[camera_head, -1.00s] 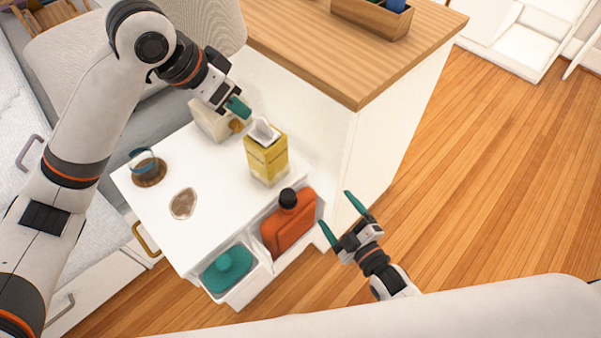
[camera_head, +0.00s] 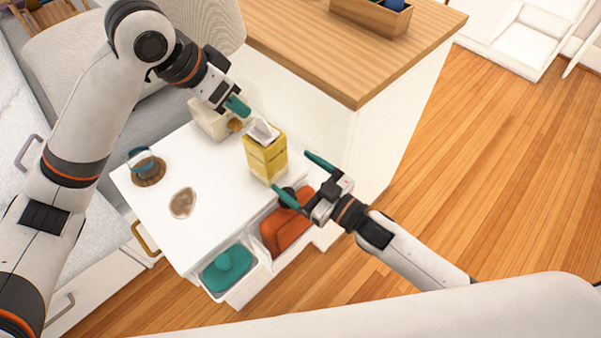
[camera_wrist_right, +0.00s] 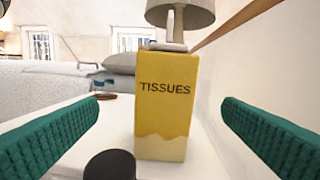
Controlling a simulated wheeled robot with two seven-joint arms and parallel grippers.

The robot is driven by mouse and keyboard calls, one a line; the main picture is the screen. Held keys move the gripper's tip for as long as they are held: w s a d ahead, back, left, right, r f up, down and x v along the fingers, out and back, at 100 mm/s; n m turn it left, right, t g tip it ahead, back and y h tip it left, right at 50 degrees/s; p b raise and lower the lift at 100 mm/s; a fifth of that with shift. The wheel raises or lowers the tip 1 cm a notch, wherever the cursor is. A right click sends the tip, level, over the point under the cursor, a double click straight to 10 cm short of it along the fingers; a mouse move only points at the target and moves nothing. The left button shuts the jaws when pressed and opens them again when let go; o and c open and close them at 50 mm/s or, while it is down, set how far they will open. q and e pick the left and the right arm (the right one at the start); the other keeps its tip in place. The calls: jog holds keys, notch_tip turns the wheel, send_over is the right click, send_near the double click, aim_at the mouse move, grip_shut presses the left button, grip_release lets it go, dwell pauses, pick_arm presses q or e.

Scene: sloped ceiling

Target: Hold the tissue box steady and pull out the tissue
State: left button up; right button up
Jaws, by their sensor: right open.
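The yellow tissue box (camera_head: 265,160) stands upright on the white cabinet top, with a white tissue (camera_head: 263,130) sticking out of its top. In the right wrist view the box (camera_wrist_right: 163,105) faces me, its front reading TISSUES, centred between the fingers. My right gripper (camera_head: 303,179) is open and empty, just to the right of the box, fingers pointing toward it and apart from it. My left gripper (camera_head: 238,107) is above and left of the box near the tissue; its teal fingertips show, but I cannot tell whether they are apart.
A white lamp-like object (camera_head: 210,118) stands behind the box. Below, bins hold an orange bottle (camera_head: 280,232) and a teal item (camera_head: 227,268). A wooden counter (camera_head: 335,60) rises behind.

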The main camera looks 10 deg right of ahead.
aim_at(260, 147)
jog(key=shift+w+f+m, duration=0.15)
jog(key=shift+w+m, duration=0.15)
jog(key=shift+m, duration=0.1)
jog(key=shift+w+a, duration=0.1)
jog(key=shift+w, duration=0.15)
jog(key=x, duration=1.1)
jog(key=shift+w+f, duration=0.15)
jog(key=shift+f, duration=0.05)
jog(key=c, duration=1.1)
jog(key=shift+c, duration=0.2)
pick_arm(q)
jog(key=shift+c, duration=0.5)
